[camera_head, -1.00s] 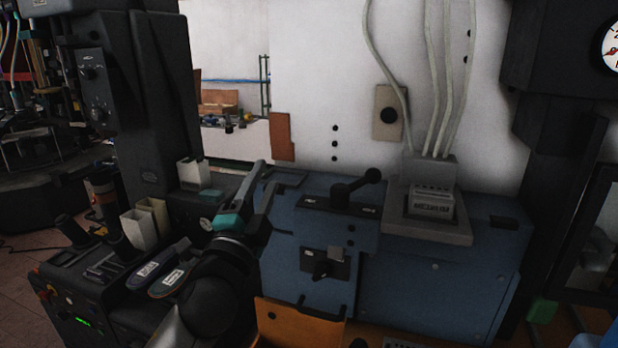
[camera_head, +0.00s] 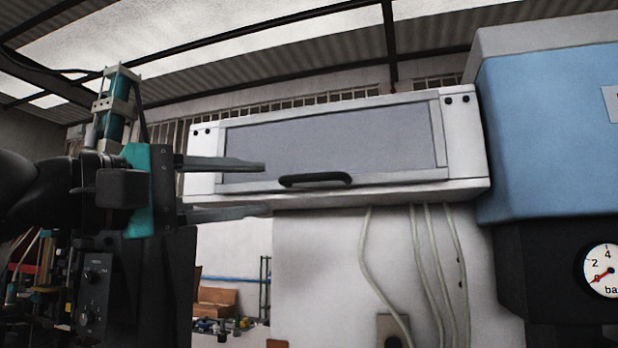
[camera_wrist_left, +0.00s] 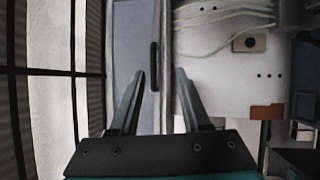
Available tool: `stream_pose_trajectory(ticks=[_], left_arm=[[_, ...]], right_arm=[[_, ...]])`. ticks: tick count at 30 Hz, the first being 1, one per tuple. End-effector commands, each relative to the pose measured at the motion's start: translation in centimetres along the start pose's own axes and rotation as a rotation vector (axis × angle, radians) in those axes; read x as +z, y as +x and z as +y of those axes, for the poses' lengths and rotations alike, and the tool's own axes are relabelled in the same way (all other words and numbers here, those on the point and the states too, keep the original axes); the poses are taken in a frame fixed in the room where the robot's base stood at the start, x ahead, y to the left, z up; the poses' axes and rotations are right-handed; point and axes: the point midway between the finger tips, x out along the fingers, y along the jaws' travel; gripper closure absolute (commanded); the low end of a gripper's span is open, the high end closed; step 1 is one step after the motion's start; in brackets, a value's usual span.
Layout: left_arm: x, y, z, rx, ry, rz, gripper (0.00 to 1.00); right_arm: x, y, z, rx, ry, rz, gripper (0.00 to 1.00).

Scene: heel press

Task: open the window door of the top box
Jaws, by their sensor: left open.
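The top box (camera_head: 464,150) is a white wall box with a wide grey window door (camera_head: 340,132). The door looks shut. A black handle (camera_head: 316,180) sits along its lower edge; it also shows in the left wrist view (camera_wrist_left: 154,66). My left gripper (camera_head: 265,188) is open, its two fingers one above the other, pointing right toward the handle. The fingertips overlap the box's lower left part in the head view, just left of the handle. In the left wrist view the handle lies ahead, between the finger lines, apart from them. My right gripper is not in view.
A blue cabinet (camera_head: 550,130) with a pressure gauge (camera_head: 603,270) below it stands close on the right of the box. Pale cables (camera_head: 428,260) hang under the box along the white wall. A black machine column with a teal cylinder (camera_head: 115,115) stands at the left.

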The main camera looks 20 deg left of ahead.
Motion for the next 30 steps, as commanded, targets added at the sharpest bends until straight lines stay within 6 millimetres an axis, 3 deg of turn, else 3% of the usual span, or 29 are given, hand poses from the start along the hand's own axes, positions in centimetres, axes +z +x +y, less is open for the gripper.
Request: stream_pose_trajectory(ticks=[4,8,24,30], left_arm=[[-1.6,-1.4,1.5,0.008,0.086,0.103,0.53],[-2.0,-0.7,1.8,0.007,0.099,0.12,0.53],[-3.1,10.0,2.0,0.005,0.092,0.114,0.53],[-3.4,12.7,1.9,0.007,0.093,0.115,0.53]], right_arm=[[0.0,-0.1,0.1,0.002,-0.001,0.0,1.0],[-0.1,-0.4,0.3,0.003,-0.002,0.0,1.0],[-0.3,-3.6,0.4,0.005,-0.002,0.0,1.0],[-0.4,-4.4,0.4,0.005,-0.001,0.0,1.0]])
